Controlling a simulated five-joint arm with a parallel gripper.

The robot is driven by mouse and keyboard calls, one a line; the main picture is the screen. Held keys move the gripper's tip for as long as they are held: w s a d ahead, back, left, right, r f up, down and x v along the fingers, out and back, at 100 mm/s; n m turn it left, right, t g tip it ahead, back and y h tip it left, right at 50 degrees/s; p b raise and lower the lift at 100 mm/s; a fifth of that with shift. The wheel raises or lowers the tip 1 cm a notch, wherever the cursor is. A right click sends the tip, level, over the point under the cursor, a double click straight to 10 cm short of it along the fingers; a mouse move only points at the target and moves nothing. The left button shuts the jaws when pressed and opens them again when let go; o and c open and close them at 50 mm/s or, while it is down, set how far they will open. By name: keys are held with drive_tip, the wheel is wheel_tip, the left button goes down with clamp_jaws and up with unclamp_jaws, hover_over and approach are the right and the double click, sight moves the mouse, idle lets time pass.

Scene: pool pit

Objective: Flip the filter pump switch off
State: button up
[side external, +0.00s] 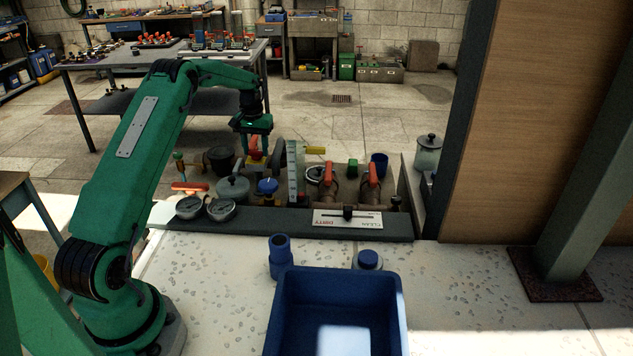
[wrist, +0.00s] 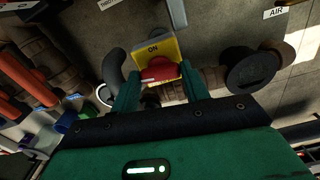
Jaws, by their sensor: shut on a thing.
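The filter pump switch is a red rotary knob (wrist: 155,72) on a yellow plate (wrist: 168,49) marked ON at its upper edge in the wrist view. A white line on the knob points toward the left of the wrist picture, not at the ON mark. My gripper (wrist: 160,88) is shut on the red knob, with a green finger at either side of it. The plate's lower part is hidden.
Red-handled valves (side external: 371,174) stand to the right of my gripper, past a clear upright gauge (side external: 295,172). Round dials (side external: 221,210) and a CLEAN/DIRTY panel (side external: 347,219) lie in front. A blue bin (side external: 277,320) stands on the near deck.

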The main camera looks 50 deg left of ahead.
sight(256, 150)
drive_tip(key=shift+n, duration=0.6)
drive_tip(key=o, duration=1)
drive_tip(key=shift+r, duration=0.1)
drive_tip(key=shift+r, duration=3.85)
